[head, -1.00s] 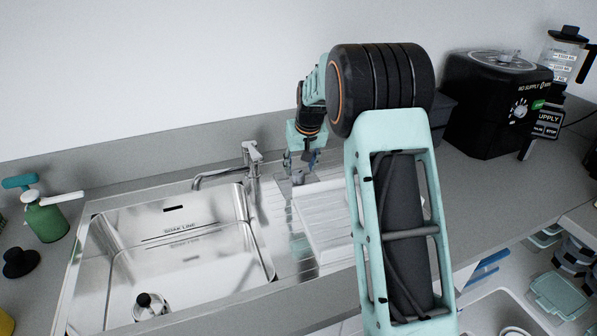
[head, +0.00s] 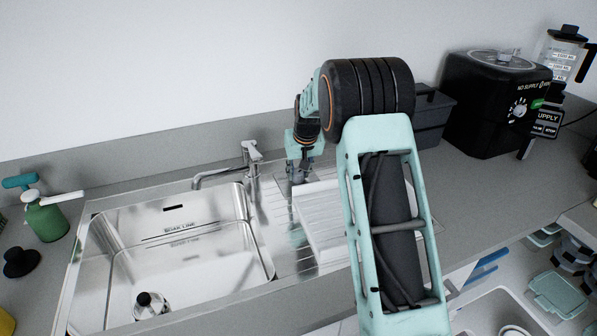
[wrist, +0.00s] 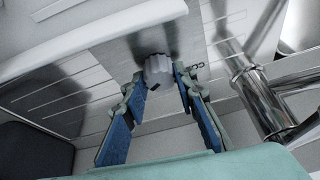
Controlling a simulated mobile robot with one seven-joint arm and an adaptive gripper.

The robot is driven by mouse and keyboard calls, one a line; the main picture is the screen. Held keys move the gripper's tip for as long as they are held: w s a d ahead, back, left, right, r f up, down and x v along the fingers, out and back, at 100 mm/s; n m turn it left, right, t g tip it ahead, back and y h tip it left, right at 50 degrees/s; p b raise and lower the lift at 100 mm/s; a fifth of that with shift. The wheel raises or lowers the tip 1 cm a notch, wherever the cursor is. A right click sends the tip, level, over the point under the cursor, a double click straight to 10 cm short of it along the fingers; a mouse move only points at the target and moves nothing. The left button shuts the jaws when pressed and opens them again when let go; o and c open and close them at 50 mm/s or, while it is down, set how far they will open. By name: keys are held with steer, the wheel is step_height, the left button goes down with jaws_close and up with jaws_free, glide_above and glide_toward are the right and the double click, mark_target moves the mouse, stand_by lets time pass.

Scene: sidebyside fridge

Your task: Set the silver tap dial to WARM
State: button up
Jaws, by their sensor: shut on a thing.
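The silver tap dial (wrist: 157,70) shows in the wrist view as a small ribbed grey knob with a dark mark on its near edge. It sits on the metal deck beside the tap. My gripper (wrist: 162,78) has its two blue-padded fingers on either side of the dial, shut on it at the tips. In the head view my gripper (head: 298,172) is down at the deck, right of the tap (head: 250,165), and it hides the dial. No WARM marking is readable in either view.
The steel sink (head: 170,235) lies left of my gripper. A white ribbed drainer (head: 325,225) is just in front and to the right. The tap's chrome body (wrist: 262,105) stands close beside the fingers. A black appliance (head: 490,105) stands at the right.

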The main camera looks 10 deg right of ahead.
steer(key=shift+c, duration=0.3)
steer(key=shift+d+f+n+y+b, duration=0.15)
steer(key=shift+n+y+b, duration=0.3)
steer(key=shift+n, duration=0.65)
steer(key=n+y, duration=0.1)
steer(key=n, duration=0.2)
steer(key=shift+w+d+g, duration=0.1)
steer(key=shift+g, duration=0.3)
steer(key=n, duration=0.2)
steer(key=n+g+y, duration=0.1)
steer(key=n, duration=0.1)
steer(key=shift+r+n+y+p, duration=0.2)
steer(key=shift+n+y+p, duration=0.1)
steer(key=shift+p, duration=0.1)
steer(key=shift+n+g+p, duration=0.35)
steer(key=shift+n+g, duration=0.05)
steer(key=shift+n, duration=0.5)
steer(key=shift+w, duration=0.1)
steer(key=o, duration=1.2)
steer(key=shift+c, duration=0.2)
